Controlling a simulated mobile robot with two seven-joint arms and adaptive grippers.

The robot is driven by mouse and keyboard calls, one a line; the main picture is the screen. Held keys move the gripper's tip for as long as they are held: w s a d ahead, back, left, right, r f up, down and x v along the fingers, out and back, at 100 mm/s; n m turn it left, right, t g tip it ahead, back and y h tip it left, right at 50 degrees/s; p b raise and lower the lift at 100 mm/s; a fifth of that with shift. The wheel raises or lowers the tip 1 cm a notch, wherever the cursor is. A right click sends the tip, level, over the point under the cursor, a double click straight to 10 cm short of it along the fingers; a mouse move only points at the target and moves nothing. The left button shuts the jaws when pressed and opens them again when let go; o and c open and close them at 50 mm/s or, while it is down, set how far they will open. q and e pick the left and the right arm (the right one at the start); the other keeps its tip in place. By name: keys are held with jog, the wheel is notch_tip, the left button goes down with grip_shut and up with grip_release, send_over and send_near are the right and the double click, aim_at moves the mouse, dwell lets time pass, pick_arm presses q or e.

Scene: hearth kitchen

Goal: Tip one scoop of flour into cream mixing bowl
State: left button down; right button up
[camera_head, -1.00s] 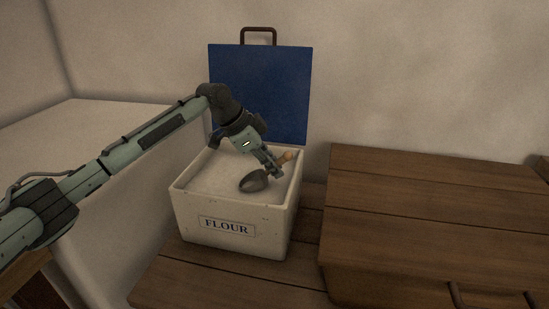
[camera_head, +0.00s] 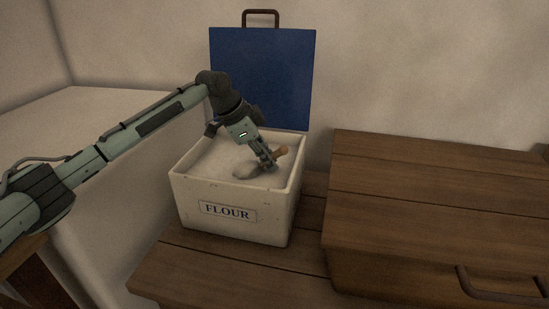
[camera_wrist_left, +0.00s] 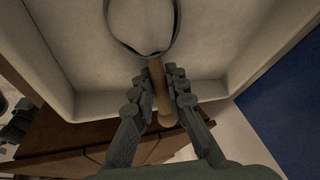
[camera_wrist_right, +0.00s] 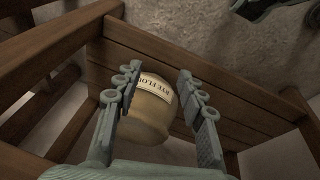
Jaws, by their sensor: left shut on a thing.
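A white box labelled FLOUR (camera_head: 190,208) stands open, with pale flour (camera_head: 205,160) inside. My left gripper (camera_head: 270,161) is shut on the wooden handle of a scoop (camera_head: 281,152), low inside the box near its right side. The scoop's bowl lies at the flour and looks pale, partly sunk in it. In the left wrist view the scoop's handle (camera_wrist_left: 157,78) runs between the fingers, and its round rim shows beyond. My right gripper (camera_wrist_right: 158,78) is open, seen only in its wrist view. The cream mixing bowl is not in view.
The blue lid (camera_head: 262,80) stands upright behind the box. A wooden chest-like unit (camera_head: 430,190) with a dark handle is at the right. In the right wrist view a tan jar (camera_wrist_right: 150,112) labelled RYE FLOUR stands beyond the open fingers, near wooden planks (camera_wrist_right: 215,75).

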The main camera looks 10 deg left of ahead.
aim_at(258, 164)
pick_arm(q)
jog(key=shift+s+a+f, duration=0.1)
jog(key=shift+a+f, duration=0.05)
jog(key=shift+a, duration=0.4)
jog(key=shift+s+a+f+y+p, duration=0.1)
jog(key=shift+a+y+p, duration=0.1)
jog(key=shift+y+p, duration=0.45)
jog(key=shift+a+p, duration=0.25)
jog(key=shift+p, duration=0.4)
jog(key=shift+s+a+f+g+y+p, duration=0.15)
jog(key=shift+a+f+g+y+p, duration=0.15)
jog(key=shift+a+y, duration=0.2)
jog(key=shift+r+y, duration=0.15)
jog(key=shift+y, duration=0.1)
jog(key=shift+a+r+m+y, duration=0.15)
jog(key=shift+r+y, duration=0.2)
jog(key=shift+r, duration=0.2)
jog(key=shift+a+r+m+y, duration=0.15)
jog(key=shift+r+y, duration=0.2)
jog(key=shift+r, duration=0.2)
notch_tip(258, 164, up, 8)
jog(key=d+y, duration=0.1)
jog(key=shift+g, duration=0.3)
pick_arm(e)
jog(key=s+f+g, duration=0.1)
jog(key=s+f, duration=0.3)
jog(key=f, duration=0.4)
jog(key=shift+d+f, duration=0.4)
jog(key=shift+d, duration=0.05)
